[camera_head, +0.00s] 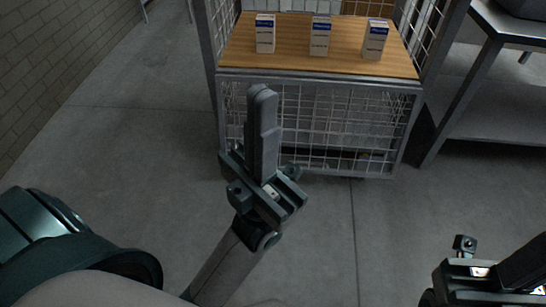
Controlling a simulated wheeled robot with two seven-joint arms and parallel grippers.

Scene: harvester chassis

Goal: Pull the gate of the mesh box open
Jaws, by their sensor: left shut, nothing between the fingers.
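The mesh box (318,77) stands ahead of me, with grey framing, wire mesh sides and a wooden shelf (345,40). Its lower front is a wire mesh panel (340,115) in a grey frame below the shelf. I cannot tell which part is the gate or see a latch. My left gripper (262,92) is shut and empty, its fingers together and pointing up the picture, in front of the panel's left part. It hides some of the mesh; contact is not clear. My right gripper (525,268) is partly in view at the lower right corner, its fingertips cut off.
Several upright white and blue cartons, including a left one (265,34), a middle one (320,36) and a right one (375,39), stand on the shelf. A grey metal table (510,22) is close on the right. A brick wall (50,60) is at left. The floor between is clear.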

